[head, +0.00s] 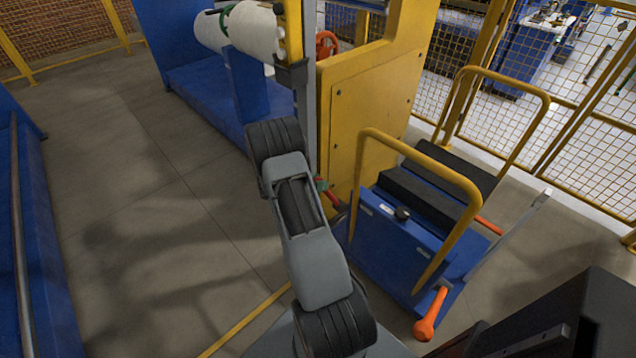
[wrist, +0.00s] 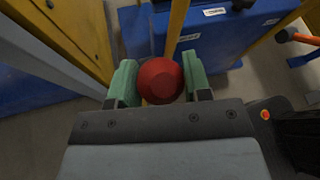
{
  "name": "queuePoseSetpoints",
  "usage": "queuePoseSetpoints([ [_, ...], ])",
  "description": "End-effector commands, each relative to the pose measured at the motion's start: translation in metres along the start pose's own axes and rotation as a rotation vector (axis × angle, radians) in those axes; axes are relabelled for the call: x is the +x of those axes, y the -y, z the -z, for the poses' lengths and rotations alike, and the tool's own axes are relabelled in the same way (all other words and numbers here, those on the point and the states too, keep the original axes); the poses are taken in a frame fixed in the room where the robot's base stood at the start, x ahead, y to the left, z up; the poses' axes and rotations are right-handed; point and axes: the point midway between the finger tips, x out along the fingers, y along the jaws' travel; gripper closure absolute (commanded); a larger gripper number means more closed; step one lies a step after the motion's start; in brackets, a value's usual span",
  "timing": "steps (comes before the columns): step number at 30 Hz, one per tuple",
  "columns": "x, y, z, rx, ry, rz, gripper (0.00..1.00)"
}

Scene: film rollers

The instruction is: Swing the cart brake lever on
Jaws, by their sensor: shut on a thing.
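My gripper (head: 327,192) is at the left side of the blue cart (head: 375,236), near the yellow machine frame. In the wrist view, the green finger pads of my gripper (wrist: 160,82) are closed on both sides of a round red knob (wrist: 161,80). A sliver of something yellowish shows under the knob; what it is fixed to is hidden. I cannot tell from these views whether the knob belongs to the brake lever. An orange-ended lever (head: 429,318) slants down at the cart's front right, apart from my gripper.
A yellow machine panel (head: 368,105) stands close behind my gripper. White rollers (head: 255,33) are at the back. Open floor (head: 150,210) lies left.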

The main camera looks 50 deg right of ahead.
Motion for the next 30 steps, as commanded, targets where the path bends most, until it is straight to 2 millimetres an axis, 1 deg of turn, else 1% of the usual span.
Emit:
queuePoseSetpoints([
  [1, 0.0, 0.0, 0.0, 0.0, 0.0, 0.0, 0.68],
  [9, 0.0, 0.0, 0.0, 0.0, 0.0, 0.0, 0.94],
  [11, 0.0, 0.0, 0.0, 0.0, 0.0, 0.0, 0.99],
  [16, -0.002, 0.0, 0.005, 0.002, 0.012, 0.0, 0.99],
  [20, -0.008, 0.0, 0.018, 0.011, 0.054, 0.004, 0.99],
  [23, -0.015, 0.0, 0.033, 0.025, 0.111, 0.008, 0.99],
  [29, -0.035, 0.001, 0.073, 0.064, 0.269, 0.023, 0.99],
  [30, -0.039, 0.001, 0.079, 0.066, 0.264, 0.022, 0.98],
])
